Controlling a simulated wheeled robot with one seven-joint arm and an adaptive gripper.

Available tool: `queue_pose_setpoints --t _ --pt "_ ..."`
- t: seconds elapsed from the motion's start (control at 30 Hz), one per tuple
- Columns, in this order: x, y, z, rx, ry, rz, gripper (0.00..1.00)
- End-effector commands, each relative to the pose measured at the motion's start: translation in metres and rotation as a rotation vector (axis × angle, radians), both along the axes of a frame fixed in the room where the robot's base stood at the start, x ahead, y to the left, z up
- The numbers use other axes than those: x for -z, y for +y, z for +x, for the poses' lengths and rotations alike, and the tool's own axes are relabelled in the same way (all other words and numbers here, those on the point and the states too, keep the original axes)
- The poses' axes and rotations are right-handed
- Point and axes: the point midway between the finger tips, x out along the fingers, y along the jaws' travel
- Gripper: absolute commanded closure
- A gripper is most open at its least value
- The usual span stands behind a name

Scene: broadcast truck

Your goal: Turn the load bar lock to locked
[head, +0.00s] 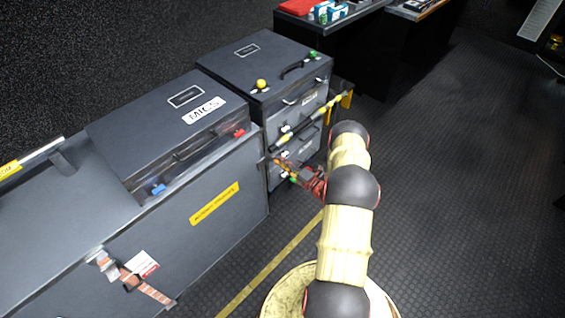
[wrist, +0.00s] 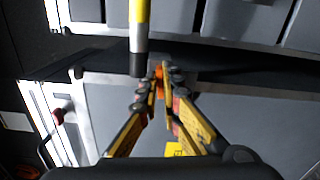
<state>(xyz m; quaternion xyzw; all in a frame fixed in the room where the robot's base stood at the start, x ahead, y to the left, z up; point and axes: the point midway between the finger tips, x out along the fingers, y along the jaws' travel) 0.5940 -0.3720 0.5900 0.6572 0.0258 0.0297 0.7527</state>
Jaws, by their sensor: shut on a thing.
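The load bar (head: 312,118) is a yellow and black bar running across the front of the drawer case. In the wrist view the bar (wrist: 138,35) comes down from the top, with a dark grey end. A small orange piece (wrist: 158,72), which looks like the load bar lock, sits beside that end. My gripper (wrist: 161,78) is shut on this orange piece, and its fingertips hide most of it. In the head view my gripper (head: 279,162) is below the bar's near end, in front of the cases. The lock's exact setting cannot be read.
The drawer case (head: 262,62) carries yellow and green knobs. A case marked MICS (head: 150,118) sits on a large grey trunk (head: 240,170) with an orange strap (head: 150,291). A dark desk (head: 345,45) stands behind. The floor at right is clear.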

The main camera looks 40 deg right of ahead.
Motion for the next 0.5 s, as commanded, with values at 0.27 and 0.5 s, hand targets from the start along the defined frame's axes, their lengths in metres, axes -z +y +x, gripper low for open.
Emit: queue_pose_setpoints --t 0.27,0.5 --pt "-0.0001 -0.0012 0.0009 0.001 0.009 0.113 1.0" --pt "-0.0001 -0.0014 0.0009 0.001 0.011 0.147 1.0"
